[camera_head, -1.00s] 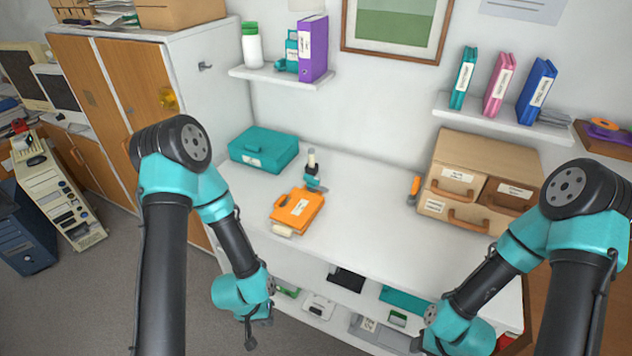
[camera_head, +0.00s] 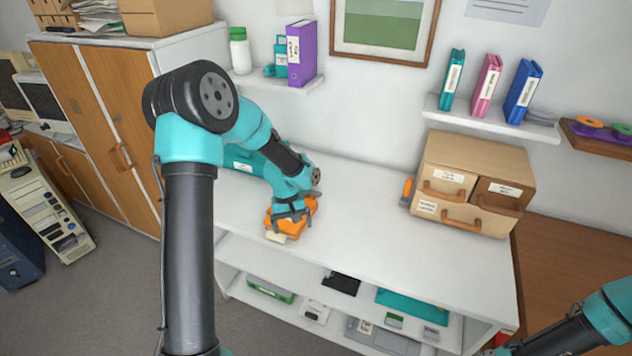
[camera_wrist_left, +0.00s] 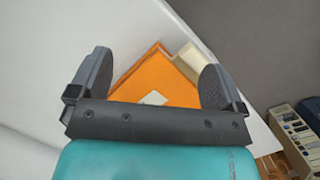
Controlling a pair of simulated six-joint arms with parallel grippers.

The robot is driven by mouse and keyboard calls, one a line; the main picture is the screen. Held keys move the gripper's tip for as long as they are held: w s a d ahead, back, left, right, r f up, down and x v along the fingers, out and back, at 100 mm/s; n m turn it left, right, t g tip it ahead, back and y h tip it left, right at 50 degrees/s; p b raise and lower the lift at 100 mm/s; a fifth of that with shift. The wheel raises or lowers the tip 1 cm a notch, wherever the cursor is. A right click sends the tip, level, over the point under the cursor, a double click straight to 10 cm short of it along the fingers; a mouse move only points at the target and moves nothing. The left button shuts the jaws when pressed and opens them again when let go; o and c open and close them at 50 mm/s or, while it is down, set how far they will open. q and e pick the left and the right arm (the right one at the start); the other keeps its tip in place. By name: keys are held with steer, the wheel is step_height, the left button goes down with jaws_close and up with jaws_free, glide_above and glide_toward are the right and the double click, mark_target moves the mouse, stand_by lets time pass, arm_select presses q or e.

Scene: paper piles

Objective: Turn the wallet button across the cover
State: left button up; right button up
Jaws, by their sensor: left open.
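The orange wallet (camera_head: 272,224) lies flat on the white desk, left of its middle, with a cream strip sticking out at its near edge. My left gripper (camera_head: 291,217) is right over it and hides much of it. In the left wrist view the wallet (camera_wrist_left: 150,78) shows between the two spread fingers of my left gripper (camera_wrist_left: 158,68), with nothing held. I cannot tell if the fingers touch the cover. The wallet's button cannot be made out in either view now. My right arm shows at the lower right, its gripper out of frame.
A teal case (camera_head: 238,160) lies behind my left arm at the desk's back left. A cardboard drawer unit (camera_head: 474,178) stands at the right. The white desk (camera_head: 350,215) between is clear. A lower shelf holds several flat items.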

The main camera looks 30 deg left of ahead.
arm_select(q)
steer(key=w+a+r+m+y, duration=0.1)
steer(key=w+a+r+m, duration=0.2)
steer(key=w+r, duration=0.5)
steer(key=w+a+r+m+t+y, duration=0.1)
steer(key=w+a+r+m, duration=0.3)
steer(key=w+r, duration=0.5)
steer(key=shift+w+t, duration=0.3)
steer(key=shift+w, duration=0.95)
steer(key=shift+a, duration=0.1)
step_height(320, 180, down, 18)
steer(key=shift+r, duration=0.25)
steer(key=shift+c, duration=0.4)
steer(key=c, duration=1.2)
